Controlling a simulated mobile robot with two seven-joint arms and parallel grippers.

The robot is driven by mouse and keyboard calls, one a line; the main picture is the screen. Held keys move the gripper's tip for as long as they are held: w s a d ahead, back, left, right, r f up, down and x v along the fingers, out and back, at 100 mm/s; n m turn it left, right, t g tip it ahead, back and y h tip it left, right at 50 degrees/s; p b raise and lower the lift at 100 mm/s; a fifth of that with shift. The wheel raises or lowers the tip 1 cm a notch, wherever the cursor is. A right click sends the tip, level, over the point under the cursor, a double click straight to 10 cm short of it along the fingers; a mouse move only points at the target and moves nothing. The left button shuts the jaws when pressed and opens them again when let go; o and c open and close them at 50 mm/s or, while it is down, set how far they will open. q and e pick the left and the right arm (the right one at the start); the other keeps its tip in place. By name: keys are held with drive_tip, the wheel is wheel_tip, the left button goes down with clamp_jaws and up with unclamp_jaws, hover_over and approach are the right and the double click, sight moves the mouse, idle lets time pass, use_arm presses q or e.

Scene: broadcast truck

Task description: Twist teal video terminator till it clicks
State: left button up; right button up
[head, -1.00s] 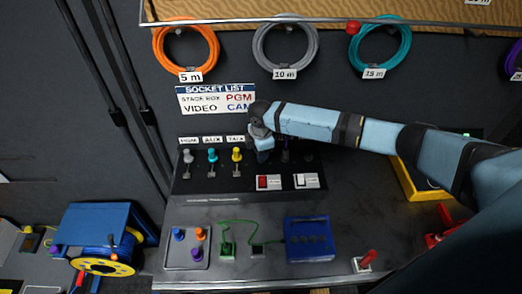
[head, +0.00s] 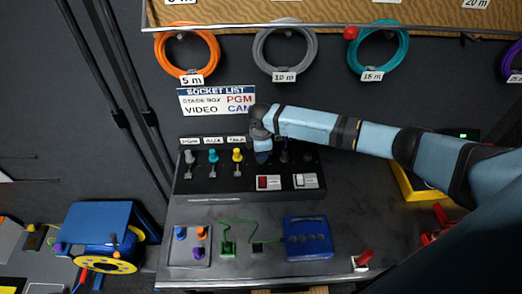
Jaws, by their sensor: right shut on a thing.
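My right arm reaches in from the right, and its gripper (head: 262,156) is at the black panel (head: 225,184) on the desk, right of the yellow-topped switch. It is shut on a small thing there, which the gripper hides. I cannot make out its colour or whether it has turned. A teal-topped switch (head: 213,156) stands in the row between a grey one (head: 189,157) and a yellow one (head: 237,156). A dark purple piece (head: 284,151) shows just right of the gripper. My left gripper is not in view.
A blue box (head: 308,238) and a grey plate with coloured knobs (head: 180,255) are nearer. A socket list sign (head: 216,100) and coiled cables hang behind. A blue-and-yellow reel (head: 105,235) stands left.

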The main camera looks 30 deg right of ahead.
drive_tip(key=shift+m+p, duration=0.6)
drive_tip(key=shift+m+p, duration=0.3)
drive_tip(key=shift+p, duration=0.3)
drive_tip(key=o, duration=0.9)
